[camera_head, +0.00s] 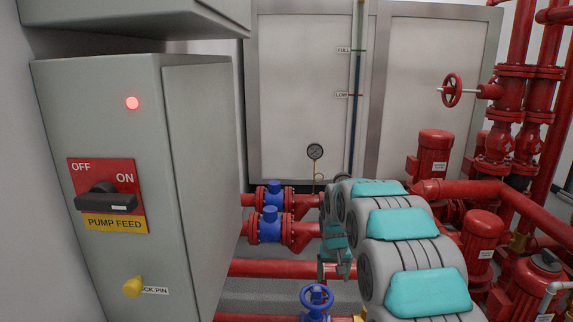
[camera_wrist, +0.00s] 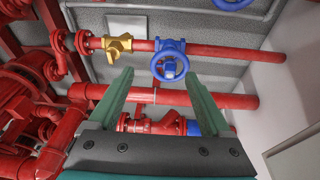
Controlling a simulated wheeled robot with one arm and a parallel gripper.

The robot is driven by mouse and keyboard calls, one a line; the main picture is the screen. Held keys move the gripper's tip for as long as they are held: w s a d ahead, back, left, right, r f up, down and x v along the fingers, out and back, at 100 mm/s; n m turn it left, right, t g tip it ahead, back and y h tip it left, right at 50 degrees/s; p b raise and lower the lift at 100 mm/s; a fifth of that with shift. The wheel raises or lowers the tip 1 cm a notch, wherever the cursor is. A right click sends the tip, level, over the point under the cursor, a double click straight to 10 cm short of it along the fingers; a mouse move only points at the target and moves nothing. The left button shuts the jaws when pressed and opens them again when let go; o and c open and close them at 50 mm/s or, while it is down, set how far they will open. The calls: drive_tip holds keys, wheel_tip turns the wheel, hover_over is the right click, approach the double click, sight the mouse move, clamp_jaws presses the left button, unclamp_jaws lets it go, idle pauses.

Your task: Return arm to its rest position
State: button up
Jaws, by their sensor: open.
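My arm (camera_head: 395,235), grey with teal covers, reaches forward through the lower middle of the head view. My gripper (camera_wrist: 158,76) shows in the wrist view with its two teal fingers apart and nothing between them. Beyond the fingers, a blue handwheel valve (camera_wrist: 169,62) sits on a red pipe. The fingers appear apart from it. A blue handwheel (camera_head: 317,298) also shows at the bottom of the head view, below the arm's far end.
A grey cabinet (camera_head: 205,170) stands at the left with a PUMP FEED switch (camera_head: 106,199), a lit red lamp (camera_head: 132,103) and a yellow knob (camera_head: 133,287). Red pumps (camera_head: 433,155) and pipes crowd the right. A yellow fitting (camera_wrist: 117,46) is near the valve.

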drive_tip(key=s+r+g, duration=0.2)
drive_tip(key=s+r, duration=0.2)
drive_tip(key=s, duration=2.1)
drive_tip(key=s+d+r+g, duration=0.1)
drive_tip(key=s+r, duration=0.4)
drive_tip(key=s, duration=1.9)
drive_tip(key=shift+s+d+r+n+g, duration=0.15)
drive_tip(key=shift+s+r+n+g, duration=0.2)
drive_tip(key=shift+g, duration=0.35)
drive_tip(key=shift+f, duration=0.1)
